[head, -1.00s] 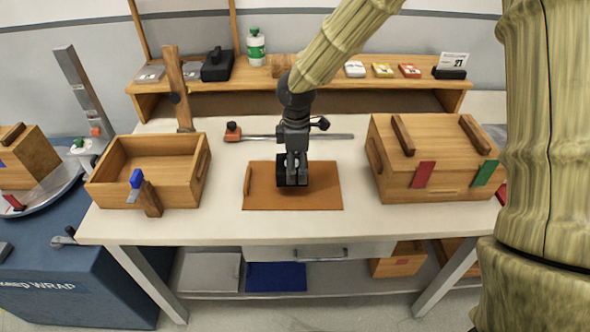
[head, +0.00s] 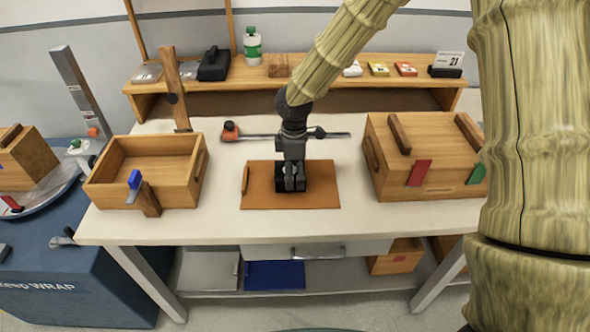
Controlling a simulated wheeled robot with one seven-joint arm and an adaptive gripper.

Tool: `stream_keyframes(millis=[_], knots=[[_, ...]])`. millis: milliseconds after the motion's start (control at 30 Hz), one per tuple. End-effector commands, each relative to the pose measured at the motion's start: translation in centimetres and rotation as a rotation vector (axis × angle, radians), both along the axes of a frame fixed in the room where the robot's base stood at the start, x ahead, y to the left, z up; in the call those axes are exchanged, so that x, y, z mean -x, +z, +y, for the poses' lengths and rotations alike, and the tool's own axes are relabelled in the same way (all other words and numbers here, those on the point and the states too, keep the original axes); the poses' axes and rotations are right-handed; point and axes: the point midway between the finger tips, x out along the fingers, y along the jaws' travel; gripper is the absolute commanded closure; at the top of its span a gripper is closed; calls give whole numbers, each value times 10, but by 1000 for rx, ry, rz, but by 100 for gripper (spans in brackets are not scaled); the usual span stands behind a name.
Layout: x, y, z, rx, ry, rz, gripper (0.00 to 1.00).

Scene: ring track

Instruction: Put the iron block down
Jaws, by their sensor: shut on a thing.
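My gripper (head: 290,178) is above the brown board (head: 320,190) in the middle of the table, pointing down. It is shut on the dark iron block (head: 283,185), which shows as a black shape around and below the fingertips. The block is over the left half of the board, right of the board's raised wooden strip (head: 245,180). It looks very low, at or close to the board's surface. I cannot tell whether it touches. The fingers hide part of the block.
An open wooden box (head: 150,165) stands at the left of the table. A closed wooden box (head: 425,160) with red and green tags stands at the right. A long bar tool (head: 270,136) lies behind the board. A shelf (head: 400,88) with small items runs along the back.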

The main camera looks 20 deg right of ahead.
Motion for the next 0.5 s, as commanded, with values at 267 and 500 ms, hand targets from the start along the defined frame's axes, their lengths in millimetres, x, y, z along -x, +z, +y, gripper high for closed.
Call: stream_keyframes(millis=[267, 500], knots=[[0, 0, 0, 0, 0, 0, 3], [0, 0, 0, 0, 0, 0, 3]])
